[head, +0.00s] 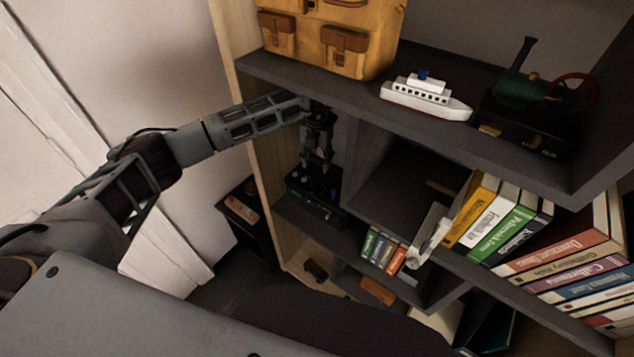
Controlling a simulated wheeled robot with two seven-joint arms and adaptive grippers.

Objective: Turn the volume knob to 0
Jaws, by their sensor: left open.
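A small black device (309,197) with small knobs or lights on it stands in the left compartment of the shelf. Which of its parts is the volume knob is too small and dark to tell. My left gripper (317,168) reaches into that compartment, pointing down, with its fingers apart just above the device's top. Nothing shows between the fingers. Whether they touch the device I cannot tell. My right gripper is not in view.
The shelf board (300,80) above my left gripper carries a yellow-brown backpack (365,55), a white toy ship (426,95) and a green toy engine (530,88). Books (490,220) fill the right compartments. Upright side panels close in the left compartment.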

